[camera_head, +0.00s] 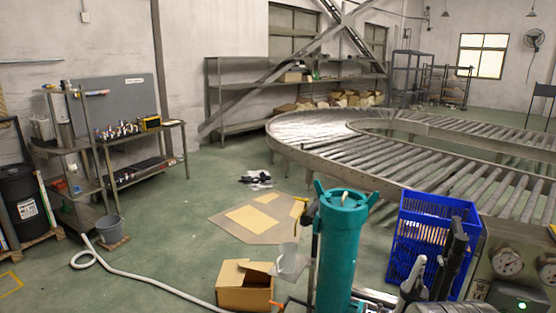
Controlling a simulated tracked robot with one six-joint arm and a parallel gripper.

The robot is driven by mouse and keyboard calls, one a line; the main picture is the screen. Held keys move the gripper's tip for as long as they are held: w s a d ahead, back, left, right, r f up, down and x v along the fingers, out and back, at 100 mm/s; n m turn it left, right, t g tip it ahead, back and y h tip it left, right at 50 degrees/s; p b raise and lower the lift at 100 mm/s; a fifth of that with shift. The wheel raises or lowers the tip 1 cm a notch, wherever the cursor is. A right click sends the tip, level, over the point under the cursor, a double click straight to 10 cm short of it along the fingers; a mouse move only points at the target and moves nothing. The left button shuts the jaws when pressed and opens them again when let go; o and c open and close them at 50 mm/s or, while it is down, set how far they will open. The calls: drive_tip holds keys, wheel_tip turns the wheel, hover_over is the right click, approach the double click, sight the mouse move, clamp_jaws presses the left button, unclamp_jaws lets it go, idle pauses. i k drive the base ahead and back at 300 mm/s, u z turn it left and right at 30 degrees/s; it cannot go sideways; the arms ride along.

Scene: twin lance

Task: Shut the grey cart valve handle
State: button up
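No grey valve handle can be made out for sure. A teal upright cylinder (342,255) with lugs at its top stands at the bottom centre. To its right, a grey lever-like part (412,280) and a black upright part (454,258) stand side by side; I cannot tell what they belong to. A grey panel with round gauges (508,263) and a green light is at the bottom right. A small orange part (282,304) shows left of the cylinder's foot. My gripper is not in view.
A blue crate (428,232) stands behind the black part. An open cardboard box (243,287) and a white hose (150,277) lie on the floor at the left. A roller conveyor (440,165) curves behind. The green floor left of centre is mostly clear.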

sight(440, 258)
drive_tip(key=k, duration=1.35)
drive_tip(key=z, duration=0.4)
drive_tip(key=i, duration=2)
drive_tip(key=u, duration=0.85)
drive_tip(key=i, duration=0.8)
drive_tip(key=u, duration=0.65)
